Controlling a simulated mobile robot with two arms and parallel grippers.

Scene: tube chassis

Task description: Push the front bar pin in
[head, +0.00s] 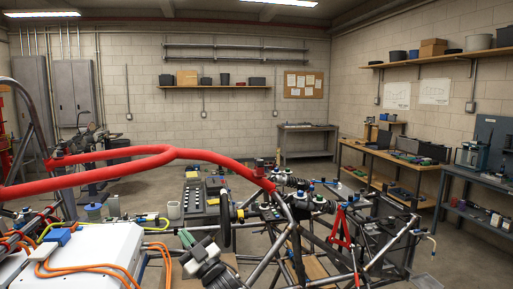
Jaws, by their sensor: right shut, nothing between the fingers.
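A long red padded bar (165,153) curves across the view over the tube chassis (290,235). Its right end meets bare metal tube. A small dark upright piece (260,164) stands by that end; it may be the front bar pin, but it is too small to tell how deep it sits. My right gripper (188,240) seems to be the pale and dark jointed part at the lower middle, below the red bar and apart from that piece. It is shut and empty. My left gripper is not in view.
A white box (95,250) with orange cables fills the lower left. A red triangular bracket (341,228) and several chassis tubes crowd the lower right. Workbenches (400,158) line the right wall. Open floor lies behind the chassis.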

